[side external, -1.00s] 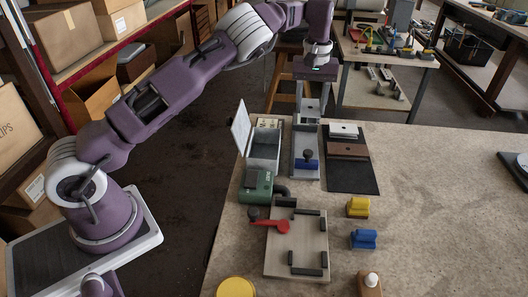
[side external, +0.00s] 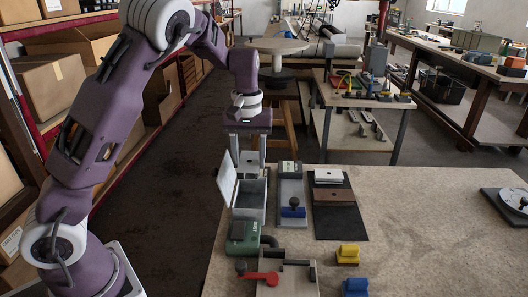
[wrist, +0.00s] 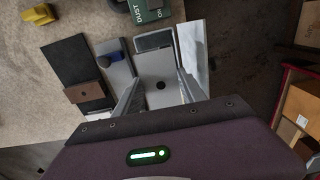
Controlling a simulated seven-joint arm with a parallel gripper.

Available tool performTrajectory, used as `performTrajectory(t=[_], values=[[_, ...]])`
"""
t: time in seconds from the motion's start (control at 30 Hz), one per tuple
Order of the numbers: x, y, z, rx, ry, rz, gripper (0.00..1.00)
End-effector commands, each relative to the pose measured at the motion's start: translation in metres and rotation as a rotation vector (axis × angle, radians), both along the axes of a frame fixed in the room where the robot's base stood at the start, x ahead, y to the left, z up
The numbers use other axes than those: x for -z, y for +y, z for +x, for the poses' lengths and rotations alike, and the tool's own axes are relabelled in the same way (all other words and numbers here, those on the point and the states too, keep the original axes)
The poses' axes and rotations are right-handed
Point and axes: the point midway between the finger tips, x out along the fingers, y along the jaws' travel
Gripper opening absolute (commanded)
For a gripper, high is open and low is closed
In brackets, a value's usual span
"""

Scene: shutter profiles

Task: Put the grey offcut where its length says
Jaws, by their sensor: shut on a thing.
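My gripper (side external: 248,160) is shut on the grey offcut (side external: 250,158), a flat plate. In the wrist view the offcut (wrist: 160,72) shows a dark round hole and lies between the two fingers (wrist: 158,95). The gripper holds it above the far end of a grey open-topped box (side external: 249,213), apart from its floor as far as I can tell. The box's white lid (side external: 227,178) stands open on the left. Right of the box is a grey length gauge (side external: 291,218) with a blue slider and dark knob (side external: 293,209). In the wrist view the offcut hides much of the box.
A black mat (side external: 341,223) on the right carries a white piece (side external: 328,176) and a brown piece (side external: 333,194). Nearer are a green dust unit (side external: 242,238), a board with a red clamp (side external: 261,278), a yellow block (side external: 348,254) and a blue block (side external: 355,287). The bench's right side is mostly clear.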

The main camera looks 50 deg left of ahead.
Motion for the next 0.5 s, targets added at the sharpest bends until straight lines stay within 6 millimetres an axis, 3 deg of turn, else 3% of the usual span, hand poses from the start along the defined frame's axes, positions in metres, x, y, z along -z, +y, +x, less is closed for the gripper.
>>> performTrajectory(t=[0.5], values=[[0.056, 0.0, 0.0, -0.003, 0.003, -0.001, 0.01]])
